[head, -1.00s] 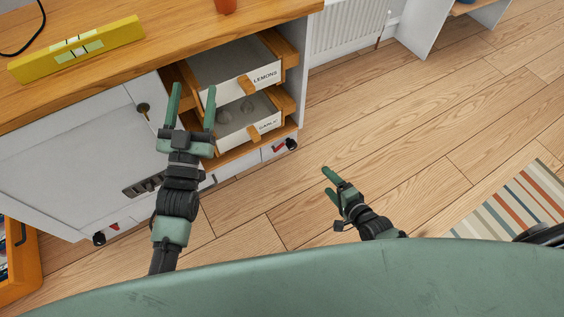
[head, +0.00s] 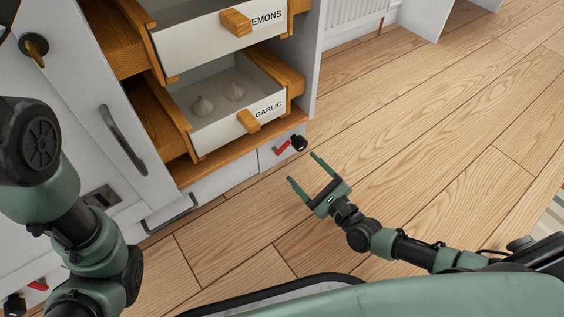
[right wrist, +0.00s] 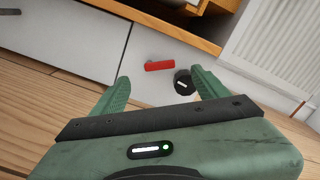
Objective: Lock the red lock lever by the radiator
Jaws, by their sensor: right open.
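The red lock lever (head: 282,149) by the radiator is on the low white panel under the garlic drawer, beside a black round knob (head: 299,143). In the right wrist view the lever (right wrist: 159,66) lies nearly level, with the knob (right wrist: 184,82) to its lower right. My right gripper (head: 302,168) is open and empty, just in front of the panel and apart from the lever. In the right wrist view the lever shows between the two fingers (right wrist: 158,76). My left arm rises at the left edge; its gripper is out of view.
Above the lever, the garlic drawer (head: 215,130) and the lemons drawer (head: 195,50) stand pulled out. The radiator (head: 352,12) is behind at the right. A second red lever (head: 38,284) is at the lower left. The wooden floor (head: 430,120) to the right is clear.

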